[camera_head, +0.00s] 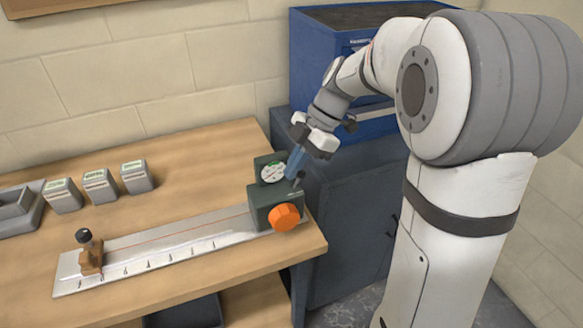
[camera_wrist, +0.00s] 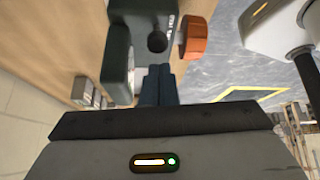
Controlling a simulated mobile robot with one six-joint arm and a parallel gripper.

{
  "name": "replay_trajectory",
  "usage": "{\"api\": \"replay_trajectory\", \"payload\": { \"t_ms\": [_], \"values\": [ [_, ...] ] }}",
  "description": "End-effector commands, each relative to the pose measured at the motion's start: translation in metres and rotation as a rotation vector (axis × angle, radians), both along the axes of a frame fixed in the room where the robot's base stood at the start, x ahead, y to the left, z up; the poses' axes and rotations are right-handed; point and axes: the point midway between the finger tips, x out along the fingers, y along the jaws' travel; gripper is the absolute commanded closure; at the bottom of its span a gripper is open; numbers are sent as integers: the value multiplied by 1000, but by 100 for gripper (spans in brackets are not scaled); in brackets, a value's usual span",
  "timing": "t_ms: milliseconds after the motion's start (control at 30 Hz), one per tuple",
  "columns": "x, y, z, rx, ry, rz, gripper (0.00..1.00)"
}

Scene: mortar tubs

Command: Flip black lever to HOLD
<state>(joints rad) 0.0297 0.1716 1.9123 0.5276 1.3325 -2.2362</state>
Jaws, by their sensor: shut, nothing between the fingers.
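A dark green device (camera_head: 262,207) stands at the right end of a metal scale rail (camera_head: 165,250). It carries a round white dial (camera_head: 273,172) and an orange knob (camera_head: 285,217). The black lever (camera_head: 300,176) ends in a ball on top of the device. In the wrist view the black ball (camera_wrist: 157,41) lies just beyond my fingertips, and the orange knob (camera_wrist: 194,38) is to its right. My gripper (camera_head: 292,174), with blue fingers, points down beside the lever and dial. It is shut and empty; the fingers (camera_wrist: 158,70) are together. I cannot tell whether they touch the lever.
A brown block (camera_head: 91,258) with a black knob sits on the rail's left end. Three grey boxes (camera_head: 100,186) and a grey tray (camera_head: 18,212) stand behind it on the wooden bench (camera_head: 200,170). A blue tool chest (camera_head: 310,60) on a dark cabinet is behind my arm.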

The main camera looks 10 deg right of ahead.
Motion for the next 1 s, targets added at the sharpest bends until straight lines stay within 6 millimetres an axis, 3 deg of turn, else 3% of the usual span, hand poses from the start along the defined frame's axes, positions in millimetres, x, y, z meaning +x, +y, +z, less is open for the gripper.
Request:
{"api": "replay_trajectory", "payload": {
  "t_ms": [333, 767, 1000],
  "values": [
    [-1, 5, 15, -1, -1, 12, 100],
    [-2, 9, 17, -1, -1, 14, 100],
    [-14, 39, 36, -1, -4, 16, 100]
  ]
}}
